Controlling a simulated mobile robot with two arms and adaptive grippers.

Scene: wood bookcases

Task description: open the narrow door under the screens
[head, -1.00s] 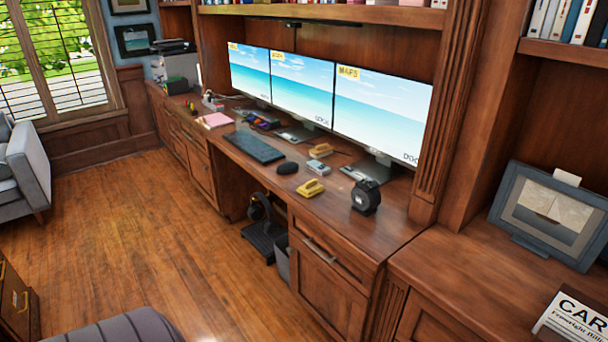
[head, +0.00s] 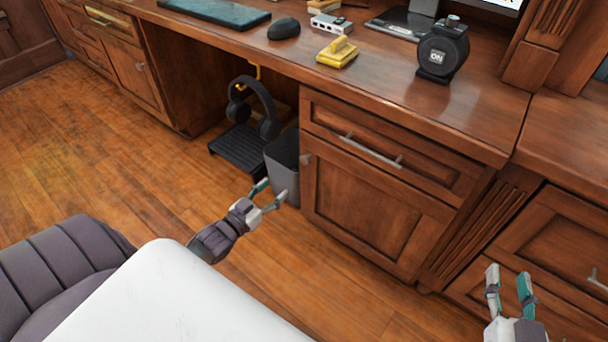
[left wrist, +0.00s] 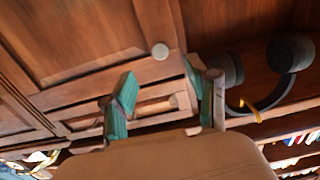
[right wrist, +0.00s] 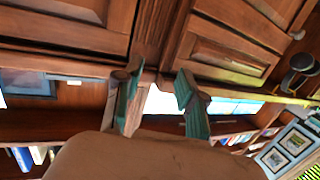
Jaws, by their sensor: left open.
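The narrow wooden door (head: 370,215) sits below a drawer in the cabinet under the desk top. It looks shut. Its small round knob (head: 306,159) is at its upper left corner; the knob also shows in the left wrist view (left wrist: 160,51). My left gripper (head: 273,194) is open and empty, in front of the desk and left of the door, apart from the knob. In the left wrist view its fingers (left wrist: 162,98) are spread, with the door and knob beyond them. My right gripper (head: 508,285) is open and empty, right of the door; its spread fingers show in the right wrist view (right wrist: 158,92).
The drawer above has a bar handle (head: 370,151). Open wooden floor (head: 110,140) lies left of the cabinet.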

